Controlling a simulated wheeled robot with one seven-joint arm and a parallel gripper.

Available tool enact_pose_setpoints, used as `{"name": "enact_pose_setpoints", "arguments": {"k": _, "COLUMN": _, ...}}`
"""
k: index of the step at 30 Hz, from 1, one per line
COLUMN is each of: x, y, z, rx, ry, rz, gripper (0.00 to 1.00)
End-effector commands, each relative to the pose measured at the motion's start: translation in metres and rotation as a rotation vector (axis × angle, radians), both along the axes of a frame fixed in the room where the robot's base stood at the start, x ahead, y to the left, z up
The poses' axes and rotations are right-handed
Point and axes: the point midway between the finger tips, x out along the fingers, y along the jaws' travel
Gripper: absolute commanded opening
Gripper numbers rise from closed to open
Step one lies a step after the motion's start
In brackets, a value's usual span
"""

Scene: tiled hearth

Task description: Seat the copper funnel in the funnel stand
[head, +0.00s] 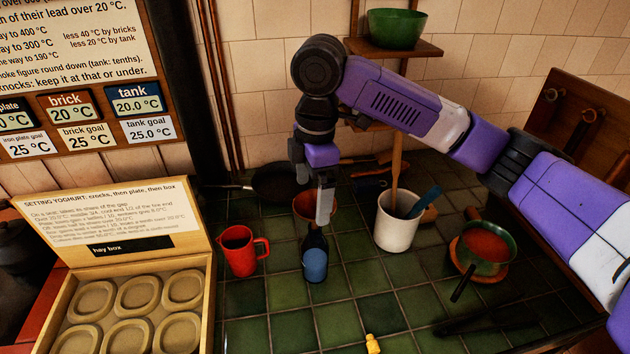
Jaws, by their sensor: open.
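The copper funnel (302,204) shows as a reddish-brown cone, partly hidden behind my gripper (324,212). My gripper points down beside the funnel's right side, seen nearly edge-on. Its jaws are open; I cannot tell whether they touch the funnel. I cannot make out the funnel stand.
A red jug (241,254) stands left of the bottle, a white crock (396,226) with utensils to its right. A black pan (278,182) lies behind. A green pot (483,247) stands right, an open hay box (132,300) left. Front green tiles are mostly clear around a small yellow figure (372,344).

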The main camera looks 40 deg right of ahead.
Motion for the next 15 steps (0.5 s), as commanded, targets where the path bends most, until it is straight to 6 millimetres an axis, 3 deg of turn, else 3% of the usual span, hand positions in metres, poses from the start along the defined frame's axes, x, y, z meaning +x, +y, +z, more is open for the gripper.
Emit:
{"name": "enact_pose_setpoints", "arguments": {"k": 3, "x": -0.007, "y": -0.014, "z": 0.004, "rx": -0.033, "ry": 0.027, "rz": -0.004, "gripper": 1.0}}
{"name": "enact_pose_setpoints", "arguments": {"k": 7, "x": -0.009, "y": -0.017, "z": -0.003, "rx": -0.04, "ry": 0.037, "rz": -0.004, "gripper": 1.0}}
{"name": "enact_pose_setpoints", "arguments": {"k": 15, "x": -0.008, "y": -0.016, "z": -0.041, "rx": -0.037, "ry": 0.036, "rz": -0.006, "gripper": 1.0}}
